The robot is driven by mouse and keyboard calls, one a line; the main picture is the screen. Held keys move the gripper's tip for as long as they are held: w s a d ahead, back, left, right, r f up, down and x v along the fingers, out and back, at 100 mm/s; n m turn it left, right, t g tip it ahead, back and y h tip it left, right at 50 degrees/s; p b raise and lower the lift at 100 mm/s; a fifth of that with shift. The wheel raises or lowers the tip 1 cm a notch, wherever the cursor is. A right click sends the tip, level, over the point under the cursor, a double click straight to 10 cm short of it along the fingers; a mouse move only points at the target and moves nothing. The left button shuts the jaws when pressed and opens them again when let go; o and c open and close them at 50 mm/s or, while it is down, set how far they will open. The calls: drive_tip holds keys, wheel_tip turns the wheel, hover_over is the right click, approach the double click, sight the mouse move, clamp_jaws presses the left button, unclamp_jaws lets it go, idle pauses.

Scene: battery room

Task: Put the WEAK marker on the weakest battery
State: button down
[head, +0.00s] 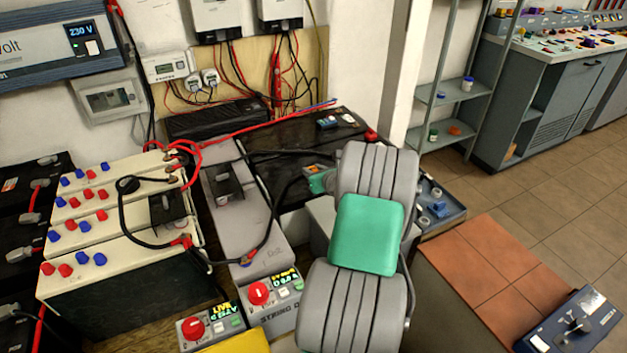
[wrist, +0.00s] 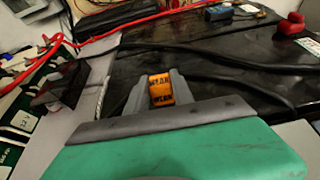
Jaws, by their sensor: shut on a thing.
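My gripper (wrist: 160,82) is shut on the orange WEAK marker (wrist: 161,92). The marker's black lettering shows between the grey fingers in the wrist view. In the head view my grey and green arm hides most of the gripper. The gripper is over or near the black battery (head: 275,140) at the back; I cannot tell its height above it. Cream batteries (head: 125,225) with red and blue caps stand at the left. A long grey battery (head: 240,205) stands in the middle. More black batteries (head: 40,190) are at the far left. Which is weakest I cannot tell.
Two small testers with red knobs, one at the front (head: 212,327) and one beside my arm (head: 276,288), have displays too small to read surely. Black and red cables cross the batteries. Wall boxes (head: 110,97) hang behind. Floor (head: 545,215) is open at right.

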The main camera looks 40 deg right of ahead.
drive_tip(key=shift+f, duration=1.55)
drive_tip(key=shift+f, duration=0.25)
drive_tip(key=c, duration=1.1)
unclamp_jaws()
drive_tip(key=shift+r, duration=0.1)
